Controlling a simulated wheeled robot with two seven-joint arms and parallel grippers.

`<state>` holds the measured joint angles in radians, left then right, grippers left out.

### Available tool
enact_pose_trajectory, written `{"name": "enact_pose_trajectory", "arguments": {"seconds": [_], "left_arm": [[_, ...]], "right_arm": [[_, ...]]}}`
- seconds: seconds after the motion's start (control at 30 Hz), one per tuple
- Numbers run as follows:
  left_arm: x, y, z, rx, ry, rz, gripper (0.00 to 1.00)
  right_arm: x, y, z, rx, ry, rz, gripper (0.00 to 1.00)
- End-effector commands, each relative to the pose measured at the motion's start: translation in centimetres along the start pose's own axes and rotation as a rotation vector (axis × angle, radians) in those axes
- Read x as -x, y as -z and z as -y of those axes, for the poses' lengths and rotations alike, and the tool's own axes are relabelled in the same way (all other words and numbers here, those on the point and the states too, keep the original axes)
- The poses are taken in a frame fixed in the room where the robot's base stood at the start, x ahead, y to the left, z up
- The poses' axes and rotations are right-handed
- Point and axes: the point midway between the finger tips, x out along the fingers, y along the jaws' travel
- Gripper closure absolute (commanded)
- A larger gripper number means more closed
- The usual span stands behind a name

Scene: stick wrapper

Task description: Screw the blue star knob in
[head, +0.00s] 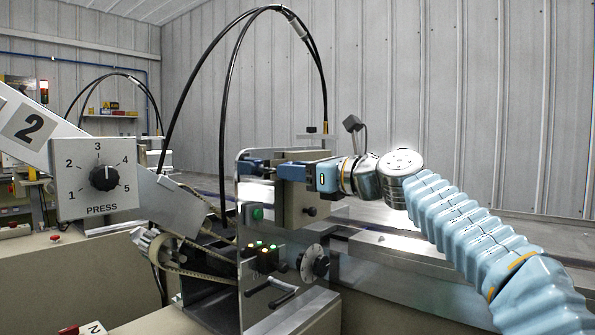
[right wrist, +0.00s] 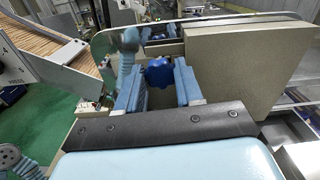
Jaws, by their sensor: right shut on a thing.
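The blue star knob (right wrist: 159,73) shows in the right wrist view, between the two fingers of my right gripper (right wrist: 158,88). The gripper is shut on it. The knob sits at a polished metal plate, beside a beige block; its threaded part is hidden, so I cannot tell how deep it sits. In the head view my right gripper (head: 264,168) reaches in from the right, level, with its fingertips at the plate (head: 250,222). The knob cannot be made out there. My left gripper is in neither view.
The beige block (right wrist: 248,56) stands close to the right finger. Below the gripper are lit buttons (head: 266,246), a black dial (head: 320,265) and a crank handle (head: 283,292). A PRESS dial box (head: 97,180) stands left. Black cables (head: 228,100) arch above.

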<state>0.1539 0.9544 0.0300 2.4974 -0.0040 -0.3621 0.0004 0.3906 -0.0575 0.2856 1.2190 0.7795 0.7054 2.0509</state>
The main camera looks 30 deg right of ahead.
Motion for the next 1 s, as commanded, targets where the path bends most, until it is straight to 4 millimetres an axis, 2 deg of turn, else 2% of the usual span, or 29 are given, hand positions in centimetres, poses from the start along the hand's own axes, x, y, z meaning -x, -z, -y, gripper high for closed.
{"name": "enact_pose_trajectory", "arguments": {"seconds": [1.0], "left_arm": [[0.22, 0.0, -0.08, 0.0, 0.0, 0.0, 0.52]], "right_arm": [[-0.29, -0.04, -0.01, -0.035, 0.0, 0.001, 0.94]]}}
